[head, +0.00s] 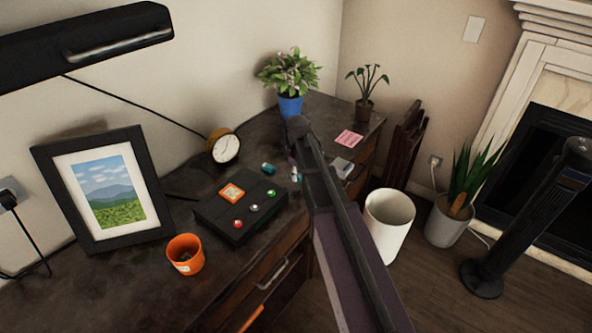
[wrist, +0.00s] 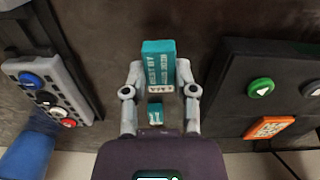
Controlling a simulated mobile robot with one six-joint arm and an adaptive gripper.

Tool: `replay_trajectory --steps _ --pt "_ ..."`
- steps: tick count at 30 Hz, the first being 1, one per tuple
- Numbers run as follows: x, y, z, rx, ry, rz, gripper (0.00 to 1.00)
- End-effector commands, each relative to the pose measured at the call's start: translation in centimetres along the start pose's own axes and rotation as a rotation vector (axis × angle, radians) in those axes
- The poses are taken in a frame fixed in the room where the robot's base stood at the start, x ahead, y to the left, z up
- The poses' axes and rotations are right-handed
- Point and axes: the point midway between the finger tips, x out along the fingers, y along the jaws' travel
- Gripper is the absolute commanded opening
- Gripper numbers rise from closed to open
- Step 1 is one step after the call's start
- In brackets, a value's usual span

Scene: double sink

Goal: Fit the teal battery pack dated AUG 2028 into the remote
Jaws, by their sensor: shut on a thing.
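My gripper (wrist: 160,78) has its two grey fingers closed on a teal battery pack (wrist: 158,62). White lettering beginning "BEST BY" runs along the pack, but I cannot read its date. A smaller-looking teal block (wrist: 155,113) shows between the fingers, lower in the wrist view. In the head view, a teal block (head: 268,168) lies on the desk to the left of my gripper (head: 295,172). A grey remote (wrist: 50,88) with blue, white and red buttons is left in the wrist view. In the head view, it appears partly hidden behind my arm (head: 343,167).
A black box (head: 240,208) with coloured buttons and an orange tile sits left of my gripper. An orange cup (head: 185,254), a picture frame (head: 105,190), a clock (head: 224,147) and a blue plant pot (head: 290,107) stand on the desk. A pink note (head: 349,139) lies farther back.

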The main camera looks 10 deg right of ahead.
Motion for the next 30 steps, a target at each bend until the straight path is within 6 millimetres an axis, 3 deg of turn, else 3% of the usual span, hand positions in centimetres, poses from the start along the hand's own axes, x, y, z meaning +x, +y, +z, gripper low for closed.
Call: replay_trajectory --steps 1,6,15,21,30 --pt "-0.1 -1.4 1.4 0.000 0.000 0.000 0.00" --pt "-0.5 -4.3 4.2 0.000 0.000 0.000 0.00" --pt "-1.0 -8.3 8.1 0.000 0.000 0.000 0.00" --pt "-1.1 -9.6 9.3 0.000 0.000 0.000 0.00" --pt "-1.2 -9.9 9.7 0.000 0.000 0.000 0.00"
